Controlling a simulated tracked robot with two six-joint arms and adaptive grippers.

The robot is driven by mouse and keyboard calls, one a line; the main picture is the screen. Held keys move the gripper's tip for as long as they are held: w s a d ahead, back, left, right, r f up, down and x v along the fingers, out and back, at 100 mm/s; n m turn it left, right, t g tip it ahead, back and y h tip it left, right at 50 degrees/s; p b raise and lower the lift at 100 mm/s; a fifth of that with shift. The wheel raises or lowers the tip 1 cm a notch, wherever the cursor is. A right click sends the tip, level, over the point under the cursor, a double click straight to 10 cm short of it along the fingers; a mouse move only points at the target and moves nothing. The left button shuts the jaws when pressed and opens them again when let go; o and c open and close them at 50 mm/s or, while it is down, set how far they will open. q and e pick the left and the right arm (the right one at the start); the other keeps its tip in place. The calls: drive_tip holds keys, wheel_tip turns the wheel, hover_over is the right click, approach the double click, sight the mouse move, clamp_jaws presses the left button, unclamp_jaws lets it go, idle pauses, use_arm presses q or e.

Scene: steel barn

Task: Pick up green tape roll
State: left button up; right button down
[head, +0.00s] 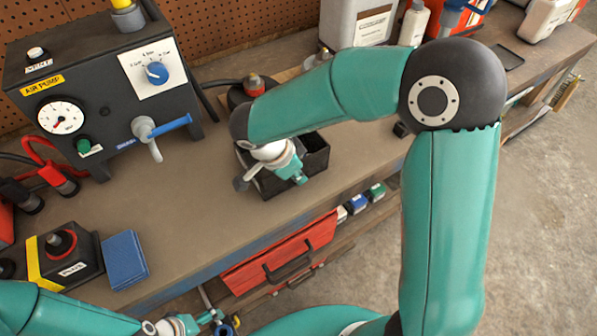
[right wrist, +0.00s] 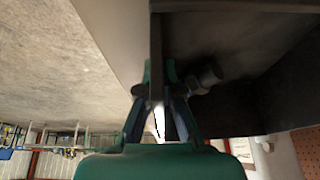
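I cannot make out a green tape roll in either view. A black open bin (head: 316,152) stands on the workbench, and my right gripper (head: 272,178) is over it, hiding much of its inside. In the right wrist view the gripper (right wrist: 172,88) shows close up, its two fingers apart with the bin's dark wall (right wrist: 156,45) running between them. I see no object held, and whether a finger touches the wall is unclear. My left gripper (head: 205,324) is at the bottom edge, partly cut off; its fingers are too small to read.
An air pump box (head: 105,85) stands at the left of the workbench (head: 190,215). A blue pad (head: 124,260) lies near the front edge. Bottles and a white canister (head: 357,22) stand at the back.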

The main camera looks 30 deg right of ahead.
drive_tip(key=c, duration=1.3)
unclamp_jaws()
